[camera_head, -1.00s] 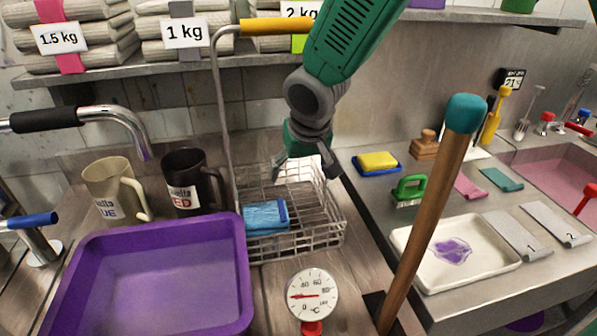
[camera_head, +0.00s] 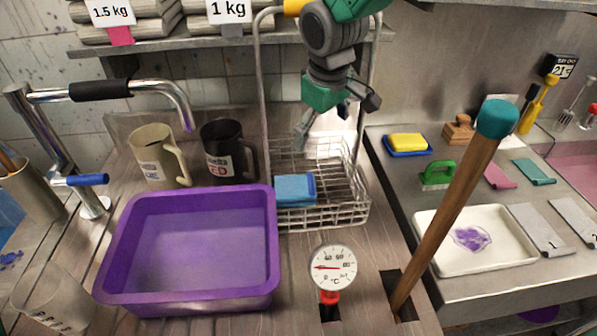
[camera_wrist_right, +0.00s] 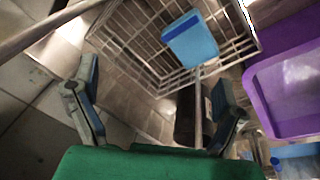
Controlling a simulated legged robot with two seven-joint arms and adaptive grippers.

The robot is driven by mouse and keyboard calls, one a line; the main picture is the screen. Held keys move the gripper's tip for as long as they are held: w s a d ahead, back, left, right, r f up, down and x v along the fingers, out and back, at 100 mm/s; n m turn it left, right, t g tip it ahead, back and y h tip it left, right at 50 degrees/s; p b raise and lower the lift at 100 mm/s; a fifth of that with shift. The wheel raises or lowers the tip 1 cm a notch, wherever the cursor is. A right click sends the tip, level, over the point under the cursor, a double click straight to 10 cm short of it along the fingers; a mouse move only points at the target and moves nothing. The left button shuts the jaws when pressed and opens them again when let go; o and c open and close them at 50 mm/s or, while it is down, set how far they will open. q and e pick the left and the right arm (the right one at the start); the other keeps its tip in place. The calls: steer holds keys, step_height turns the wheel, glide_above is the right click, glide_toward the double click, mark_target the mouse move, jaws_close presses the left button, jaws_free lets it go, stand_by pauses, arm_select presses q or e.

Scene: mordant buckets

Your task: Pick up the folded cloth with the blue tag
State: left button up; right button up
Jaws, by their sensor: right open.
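A folded blue cloth (camera_head: 293,190) with a darker blue edge lies at the front left inside the wire basket (camera_head: 345,213). The cloth (camera_wrist_right: 190,38) also shows in the right wrist view, in the basket near its top edge. My right gripper (camera_head: 338,120) is open and empty, above the back of the basket and apart from the cloth. In the right wrist view its fingers (camera_wrist_right: 155,105) are spread wide, with the basket beyond them. My left gripper is not in view.
A purple tub (camera_head: 195,297) stands left of the basket, with two mugs (camera_head: 228,150) behind it. A dial thermometer (camera_head: 333,268) and a slanted wooden stick (camera_head: 450,215) stand in front. The basket's tall wire handle (camera_head: 262,90) rises beside my right arm. A shelf (camera_head: 215,47) runs behind.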

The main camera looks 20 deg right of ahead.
mark_target(294, 184)
steer(key=a+f+n+p, duration=0.1)
steer(key=f+n, duration=0.1)
steer(key=n, duration=0.1)
steer(key=w+a+f+n+g+p, duration=0.1)
steer(key=a+f+n+p, duration=0.1)
steer(key=f+n, duration=0.1)
steer(key=w+a+f+n+g+p, duration=0.1)
steer(key=f+n, duration=0.2)
steer(key=shift+a+y+p, duration=0.3)
steer(key=shift+a, duration=0.1)
steer(key=shift+a+f+n, duration=0.1)
steer(key=shift+f+n, duration=0.3)
step_height(294, 184, down, 8)
steer(key=shift+a+r+p, duration=0.15)
steer(key=shift+r+p, duration=0.05)
steer(key=shift+p, duration=0.8)
steer(key=c, duration=1.6)
steer(key=shift+o, duration=0.2)
steer(key=shift+r, duration=0.1)
